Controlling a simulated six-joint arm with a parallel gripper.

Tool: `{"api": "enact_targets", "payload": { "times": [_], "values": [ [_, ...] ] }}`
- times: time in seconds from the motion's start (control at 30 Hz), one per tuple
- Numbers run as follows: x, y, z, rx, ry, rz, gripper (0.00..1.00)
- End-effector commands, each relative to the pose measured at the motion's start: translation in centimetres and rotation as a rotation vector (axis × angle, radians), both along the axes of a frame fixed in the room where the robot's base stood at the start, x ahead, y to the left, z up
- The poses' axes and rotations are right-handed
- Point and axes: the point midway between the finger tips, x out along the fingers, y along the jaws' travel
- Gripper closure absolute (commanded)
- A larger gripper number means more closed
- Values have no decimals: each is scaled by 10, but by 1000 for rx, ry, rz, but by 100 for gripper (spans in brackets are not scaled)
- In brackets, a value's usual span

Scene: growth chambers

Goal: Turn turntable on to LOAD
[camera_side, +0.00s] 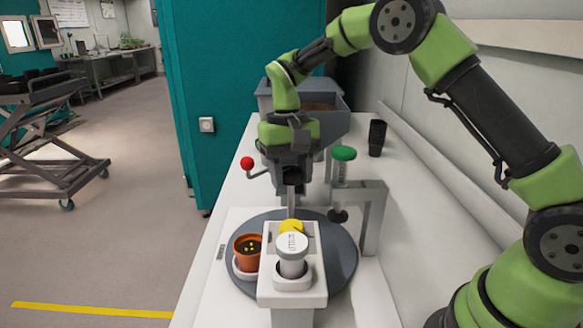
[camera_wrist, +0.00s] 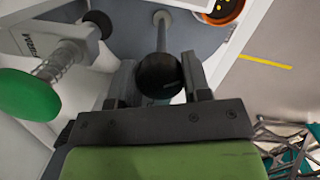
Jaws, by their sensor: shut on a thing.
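The turntable (camera_side: 345,252) is a dark grey disc on the white bench, and it also shows in the wrist view (camera_wrist: 200,32). In the wrist view a black ball knob (camera_wrist: 160,76) on a grey rod (camera_wrist: 162,28) sits between the fingers of my gripper (camera_wrist: 158,80), which is shut on it. In the side view my gripper (camera_side: 291,180) is above the turntable's far side, and the knob is hidden there. An orange pot (camera_side: 247,262) with dark soil and yellow bits stands at the turntable's left. No LOAD mark is readable.
A white housing with a white-capped plunger (camera_side: 292,262) overhangs the turntable's near side. A green-knobbed press (camera_side: 343,153) on a grey bracket (camera_side: 373,215) stands to the right. A red ball lever (camera_side: 246,163) is left of my gripper. Black cups (camera_side: 377,138) and a grey hopper (camera_side: 335,122) are behind.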

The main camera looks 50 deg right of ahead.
Motion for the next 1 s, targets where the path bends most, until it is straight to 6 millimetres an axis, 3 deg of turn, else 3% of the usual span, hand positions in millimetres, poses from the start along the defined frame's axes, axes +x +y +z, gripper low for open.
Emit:
{"api": "enact_targets", "payload": {
  "times": [0.1,0.4,0.7,1.0],
  "values": [
    [0,1,1,2,-3,-82,69],
    [1,1,1,2,-3,-116,69],
    [0,1,1,4,-4,-536,69],
    [1,1,1,5,-5,-611,69]
  ]
}}
